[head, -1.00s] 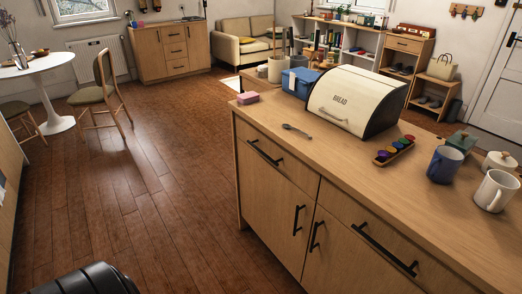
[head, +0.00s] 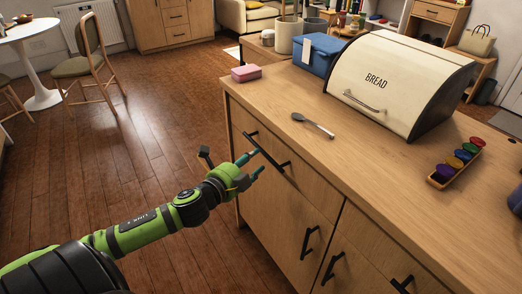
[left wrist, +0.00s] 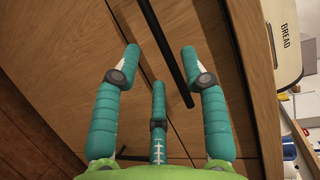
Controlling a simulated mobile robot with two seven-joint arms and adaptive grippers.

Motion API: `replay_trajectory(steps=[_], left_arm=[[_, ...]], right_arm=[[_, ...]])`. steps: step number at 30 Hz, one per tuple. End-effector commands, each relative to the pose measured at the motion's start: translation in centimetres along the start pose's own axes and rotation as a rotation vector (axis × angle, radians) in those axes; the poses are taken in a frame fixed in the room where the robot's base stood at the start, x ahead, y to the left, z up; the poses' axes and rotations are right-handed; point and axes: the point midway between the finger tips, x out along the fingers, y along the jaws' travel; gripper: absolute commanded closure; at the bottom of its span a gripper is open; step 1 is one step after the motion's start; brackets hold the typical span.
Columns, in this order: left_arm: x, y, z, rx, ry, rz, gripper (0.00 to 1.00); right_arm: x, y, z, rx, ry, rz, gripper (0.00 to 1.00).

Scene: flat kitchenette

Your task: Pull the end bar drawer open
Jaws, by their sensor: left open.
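The end drawer (head: 308,190) is at the near-left end of the wooden counter and looks shut, its front flush with the cabinet. Its black bar handle (head: 268,152) slants across the front. My left gripper (head: 251,163) is open just in front of this bar, its teal fingers reaching toward it. In the left wrist view, the left gripper's fingers (left wrist: 160,58) are spread and the black bar (left wrist: 170,52) passes through the space between the tips, closer to the right finger. I cannot tell whether any finger touches it. My right gripper is not in view.
A pink block (head: 246,73), a spoon (head: 313,125), a bread box (head: 400,80) and a tray of coloured jars (head: 457,162) are on the counter (head: 385,185). Cabinet doors with bar handles (head: 310,241) are below.

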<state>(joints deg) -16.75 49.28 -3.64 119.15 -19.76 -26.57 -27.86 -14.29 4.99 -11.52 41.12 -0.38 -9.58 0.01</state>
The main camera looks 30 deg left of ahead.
Motion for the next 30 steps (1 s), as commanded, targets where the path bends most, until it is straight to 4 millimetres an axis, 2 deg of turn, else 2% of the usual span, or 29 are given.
replay_trajectory(steps=[4,8,15,26,27,30], left_arm=[[1.9,-0.2,0.1,-0.002,-0.001,-0.003,0.56],[3.6,-0.1,0.1,-0.003,-0.002,-0.002,0.56],[5.8,0.0,0.1,-0.005,-0.001,0.0,0.56],[6.3,0.0,0.0,-0.004,0.0,0.001,0.56],[6.3,0.1,0.0,-0.004,0.0,0.001,0.64],[6.3,0.1,0.0,-0.004,-0.001,0.001,1.0]], right_arm=[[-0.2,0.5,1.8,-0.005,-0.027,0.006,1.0],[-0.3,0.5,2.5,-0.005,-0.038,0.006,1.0],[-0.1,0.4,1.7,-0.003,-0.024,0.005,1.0],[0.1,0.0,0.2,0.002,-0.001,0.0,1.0],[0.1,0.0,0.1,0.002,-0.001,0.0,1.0],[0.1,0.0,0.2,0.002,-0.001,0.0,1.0]])
